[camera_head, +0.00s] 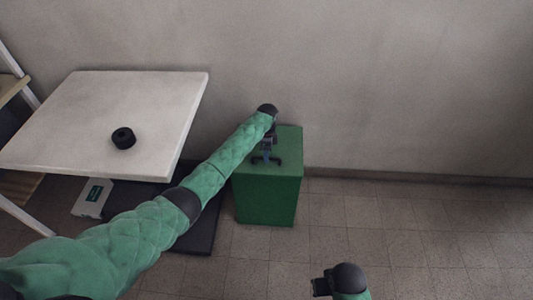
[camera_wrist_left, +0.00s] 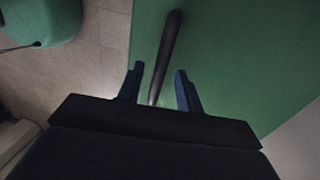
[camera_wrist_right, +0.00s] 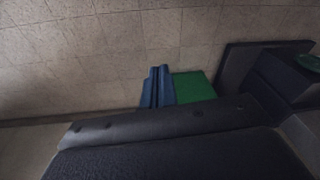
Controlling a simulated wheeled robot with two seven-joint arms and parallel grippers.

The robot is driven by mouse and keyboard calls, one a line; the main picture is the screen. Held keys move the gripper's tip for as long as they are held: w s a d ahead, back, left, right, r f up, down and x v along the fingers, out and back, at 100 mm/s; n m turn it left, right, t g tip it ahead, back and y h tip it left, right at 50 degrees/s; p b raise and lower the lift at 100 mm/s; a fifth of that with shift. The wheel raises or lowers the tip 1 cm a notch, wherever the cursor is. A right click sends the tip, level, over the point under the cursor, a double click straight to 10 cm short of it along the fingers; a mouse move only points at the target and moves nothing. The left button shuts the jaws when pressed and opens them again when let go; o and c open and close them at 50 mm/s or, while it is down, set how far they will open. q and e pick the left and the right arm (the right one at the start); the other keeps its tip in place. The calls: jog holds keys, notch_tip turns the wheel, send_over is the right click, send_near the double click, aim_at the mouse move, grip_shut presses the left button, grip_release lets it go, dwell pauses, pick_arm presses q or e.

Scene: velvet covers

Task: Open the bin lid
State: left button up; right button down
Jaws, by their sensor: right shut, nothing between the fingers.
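The green bin (camera_head: 268,200) stands on the floor against the wall, with its flat green lid (camera_head: 287,150) lying level on top. A dark bar handle (camera_wrist_left: 168,45) shows on the lid in the left wrist view. My left gripper (camera_wrist_left: 161,85) is open above the lid, with its blue fingers on either side of the handle's line. I cannot tell whether the fingers touch the handle. In the head view my left gripper (camera_head: 266,160) hides part of the lid. My right gripper (camera_wrist_right: 158,86) is shut and empty, low at the front, well away from the bin.
A white table (camera_head: 70,135) stands left of the bin with a black round object (camera_head: 123,138) on it. A dark flat platform (camera_head: 198,232) and a white box (camera_head: 92,198) lie on the floor beneath. The tiled floor right of the bin is clear.

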pick_arm(q)
jog(key=shift+c, duration=0.5)
grip_shut()
